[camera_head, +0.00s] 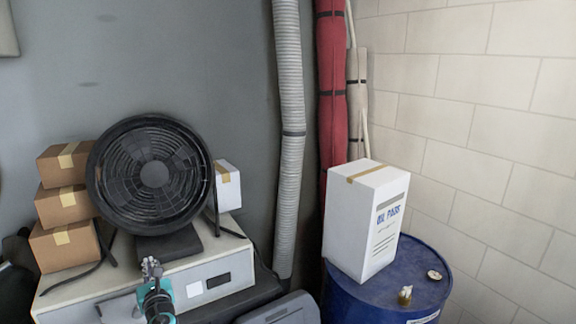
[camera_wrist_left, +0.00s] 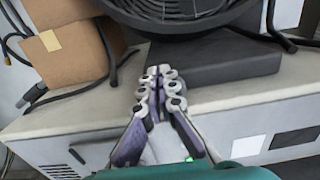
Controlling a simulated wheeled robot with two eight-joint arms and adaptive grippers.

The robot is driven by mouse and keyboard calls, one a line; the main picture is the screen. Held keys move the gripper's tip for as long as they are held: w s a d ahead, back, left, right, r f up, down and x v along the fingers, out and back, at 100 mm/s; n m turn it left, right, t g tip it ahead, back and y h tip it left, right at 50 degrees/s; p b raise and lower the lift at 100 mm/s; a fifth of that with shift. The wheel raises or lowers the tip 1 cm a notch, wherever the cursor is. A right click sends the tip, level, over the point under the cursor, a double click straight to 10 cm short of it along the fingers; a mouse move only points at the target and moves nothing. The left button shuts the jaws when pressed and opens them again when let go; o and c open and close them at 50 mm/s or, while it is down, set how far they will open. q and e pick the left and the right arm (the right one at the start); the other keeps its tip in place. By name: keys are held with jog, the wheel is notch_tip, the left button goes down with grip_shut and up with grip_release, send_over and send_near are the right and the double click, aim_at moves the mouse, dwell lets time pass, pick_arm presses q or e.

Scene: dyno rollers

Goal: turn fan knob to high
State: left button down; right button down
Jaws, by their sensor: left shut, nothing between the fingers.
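A black round fan (camera_head: 152,174) stands on a black base block (camera_head: 170,244) on top of a beige cabinet (camera_head: 215,252). The fan's lower rim (camera_wrist_left: 185,22) and base block (camera_wrist_left: 205,62) also show in the left wrist view. I cannot make out a fan knob in either view; my gripper covers part of the base's front. My left gripper (camera_head: 152,268) is shut and empty, in front of the base block. In the left wrist view its fingertips (camera_wrist_left: 160,76) overlap the left front part of the block; I cannot tell whether they touch it. My right gripper is not in view.
Brown boxes (camera_head: 67,201) are stacked left of the fan, and a small white box (camera_head: 228,186) stands right of it. A blue drum (camera_head: 385,296) bears a white carton (camera_head: 365,220). A grey hose (camera_head: 289,130) runs down the wall. Black cables (camera_wrist_left: 60,95) lie on the cabinet.

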pick_arm(q)
jog(key=shift+w+d+b, duration=0.2)
jog(key=shift+d+b, duration=0.1)
jog(key=shift+d, duration=0.1)
jog(key=shift+w+d, duration=0.1)
jog(key=shift+w+d+b, duration=0.2)
jog(key=shift+d+b, duration=0.15)
jog(key=shift+b, duration=0.05)
jog(key=shift+w+d, duration=0.1)
jog(key=shift+d, duration=0.05)
jog(key=shift+d, duration=0.1)
dwell(0.6)
jog(key=shift+w+d+r, duration=0.1)
jog(key=shift+r, duration=0.2)
jog(key=v, duration=0.6)
